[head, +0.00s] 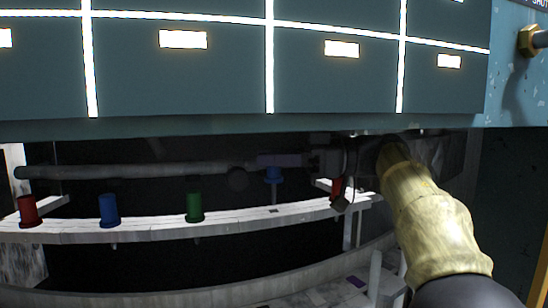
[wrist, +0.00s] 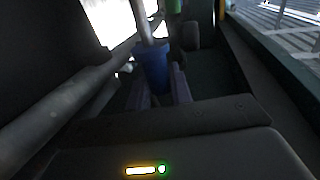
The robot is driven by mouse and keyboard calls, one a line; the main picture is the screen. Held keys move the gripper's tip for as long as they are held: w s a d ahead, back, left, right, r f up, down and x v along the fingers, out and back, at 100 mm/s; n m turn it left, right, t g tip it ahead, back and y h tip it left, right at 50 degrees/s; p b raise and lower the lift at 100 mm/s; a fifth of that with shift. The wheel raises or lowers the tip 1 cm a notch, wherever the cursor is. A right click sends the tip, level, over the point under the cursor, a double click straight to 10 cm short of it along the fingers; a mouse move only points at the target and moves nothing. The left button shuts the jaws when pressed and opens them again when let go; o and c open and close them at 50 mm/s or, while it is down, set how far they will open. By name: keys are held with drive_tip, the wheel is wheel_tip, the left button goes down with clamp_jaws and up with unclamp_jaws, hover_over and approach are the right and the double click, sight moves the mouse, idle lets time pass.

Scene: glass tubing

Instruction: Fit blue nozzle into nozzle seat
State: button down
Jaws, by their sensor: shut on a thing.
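My gripper (head: 278,161) reaches in from the right under the teal cabinet, with its purplish fingers shut on a blue nozzle (head: 273,175). The nozzle hangs a little above the white rail, roughly over a small dark slot (head: 273,211). In the wrist view the same blue nozzle (wrist: 152,68) sits between the two fingers (wrist: 158,88), with a grey tube-like part beyond its end. A second blue nozzle (head: 109,210) stands on the rail at the left. I cannot clearly make out which part is the nozzle seat.
A red nozzle (head: 30,211) and a green nozzle (head: 195,207) stand on the white rail (head: 150,230). A reddish piece (head: 337,188) is partly hidden near my wrist. A grey pipe (head: 130,171) runs behind the rail. The teal cabinet (head: 180,80) hangs low overhead.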

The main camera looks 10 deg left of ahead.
sight(274, 205)
drive_tip(key=shift+f+b, duration=2.1)
drive_tip(key=shift+f, duration=0.65)
drive_tip(key=c, duration=1.2)
unclamp_jaws()
drive_tip(key=shift+o, duration=0.2)
drive_tip(key=shift+r, duration=0.1)
wheel_tip(274, 205, up, 10)
drive_tip(key=p, duration=0.4)
